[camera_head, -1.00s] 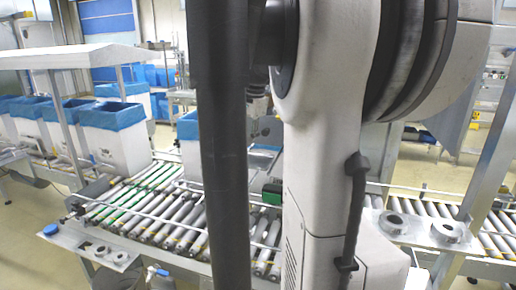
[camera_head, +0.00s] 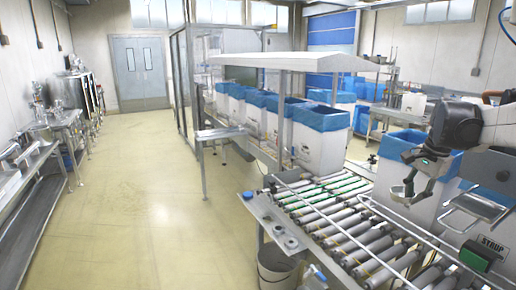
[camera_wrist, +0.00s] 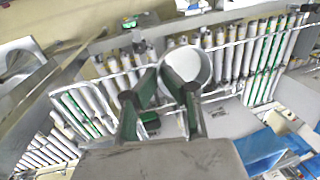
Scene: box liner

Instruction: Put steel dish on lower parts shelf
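The steel dish (camera_wrist: 187,64) is a small round pale metal bowl at the fingertips in the wrist view. It also shows in the head view (camera_head: 402,195) as a small metal cup in front of a white bin. My gripper (camera_head: 412,170) is at the right of the head view, above the roller conveyor. Its two dark fingers with green inner faces (camera_wrist: 157,75) are close together at the dish's rim and appear to pinch it. The dish hangs clear of the rollers. I cannot tell which surface is the lower parts shelf.
The roller conveyor (camera_head: 340,225) runs below the gripper. A narrow metal side plate with round fittings (camera_head: 283,232) lines its near edge. White bins with blue liners (camera_head: 322,135) stand behind. A steel bench (camera_head: 28,190) stands far left. The yellowish floor between is clear.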

